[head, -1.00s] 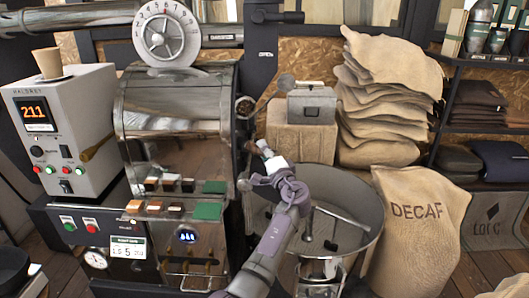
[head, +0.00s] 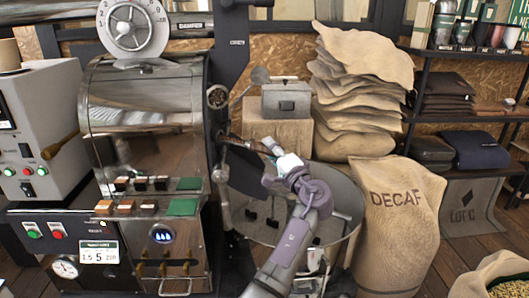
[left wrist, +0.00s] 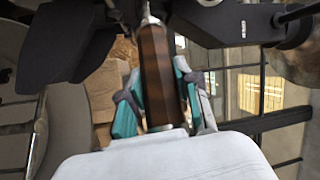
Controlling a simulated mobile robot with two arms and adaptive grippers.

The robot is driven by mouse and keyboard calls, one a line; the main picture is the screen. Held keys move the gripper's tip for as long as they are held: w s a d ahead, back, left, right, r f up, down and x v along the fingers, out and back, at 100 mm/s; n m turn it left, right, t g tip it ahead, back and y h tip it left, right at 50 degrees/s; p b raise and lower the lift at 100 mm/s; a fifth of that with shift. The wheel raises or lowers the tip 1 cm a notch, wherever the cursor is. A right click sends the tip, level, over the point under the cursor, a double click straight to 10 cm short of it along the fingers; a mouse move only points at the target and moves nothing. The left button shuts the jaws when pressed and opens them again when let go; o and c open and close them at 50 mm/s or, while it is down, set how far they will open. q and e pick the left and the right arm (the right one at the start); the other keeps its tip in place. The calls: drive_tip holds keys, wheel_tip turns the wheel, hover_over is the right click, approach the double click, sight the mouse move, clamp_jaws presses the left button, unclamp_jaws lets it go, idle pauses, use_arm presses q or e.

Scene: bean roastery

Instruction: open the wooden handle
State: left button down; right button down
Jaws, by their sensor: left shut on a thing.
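My left gripper (head: 277,153) is in front of the roaster's right side, above the round cooling pan (head: 347,222). In the left wrist view my left gripper (left wrist: 157,100) has its teal-edged fingers on both sides of the wooden handle (left wrist: 156,65), shut on it. The handle is brown and faceted, with metal at its upper end. The steel roaster (head: 145,100) stands to the left. My right gripper is not in view.
A control box (head: 40,125) stands at the far left, with another brown handle (head: 62,144) by it. A DECAF sack (head: 400,225) stands right of the pan. Stacked sacks (head: 355,95) and a grey metal box (head: 286,98) are behind. Some floor at the right is clear.

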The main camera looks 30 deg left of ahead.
use_arm(q)
drive_tip(key=c, duration=0.8)
unclamp_jaws()
drive_tip(key=v, duration=0.7)
drive_tip(key=shift+s+d, duration=0.15)
drive_tip(key=shift+d, duration=0.05)
